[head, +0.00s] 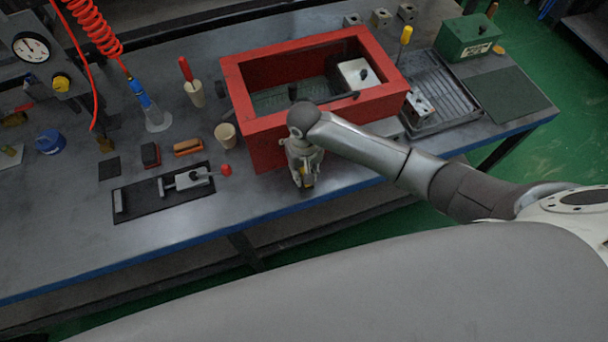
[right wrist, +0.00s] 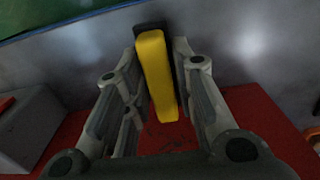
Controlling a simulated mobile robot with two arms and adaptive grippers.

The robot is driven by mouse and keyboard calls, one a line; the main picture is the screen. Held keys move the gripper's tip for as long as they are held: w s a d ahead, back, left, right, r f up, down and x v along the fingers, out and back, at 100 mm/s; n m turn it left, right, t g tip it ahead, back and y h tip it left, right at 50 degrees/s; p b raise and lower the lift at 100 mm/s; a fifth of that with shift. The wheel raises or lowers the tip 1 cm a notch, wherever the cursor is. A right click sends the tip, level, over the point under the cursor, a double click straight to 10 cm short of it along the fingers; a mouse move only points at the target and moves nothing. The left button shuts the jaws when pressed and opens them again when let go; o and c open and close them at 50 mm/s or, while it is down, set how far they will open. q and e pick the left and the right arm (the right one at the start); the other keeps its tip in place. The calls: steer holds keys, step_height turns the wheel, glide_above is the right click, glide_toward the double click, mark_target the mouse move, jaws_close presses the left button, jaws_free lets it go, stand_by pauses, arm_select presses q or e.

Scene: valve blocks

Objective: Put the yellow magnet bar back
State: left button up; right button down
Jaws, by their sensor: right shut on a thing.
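The yellow magnet bar (right wrist: 156,75) is between the fingers of my right gripper (right wrist: 158,62), which is shut on it in the right wrist view. A dark strip shows along the bar's far end and side. In the head view my right gripper (head: 304,176) points down just in front of the red open-topped box (head: 268,128), near the table's front edge. I cannot tell whether the bar touches the table. My left gripper is not in view.
A black board with a clamp (head: 142,205) lies left of the box, near a beige cup (head: 225,136). A ribbed dark tray (head: 452,88) and a green box (head: 468,38) stand on the right. A white block (head: 358,75) is inside the red box.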

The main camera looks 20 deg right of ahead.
mark_target(304, 171)
steer(key=shift+f, duration=1.35)
steer(key=shift+s+f, duration=0.1)
steer(key=shift+f, duration=0.05)
steer(key=c, duration=1.2)
jaws_free()
step_height(304, 171, up, 12)
steer(key=shift+r+b, duration=0.2)
steer(key=shift+b, duration=0.25)
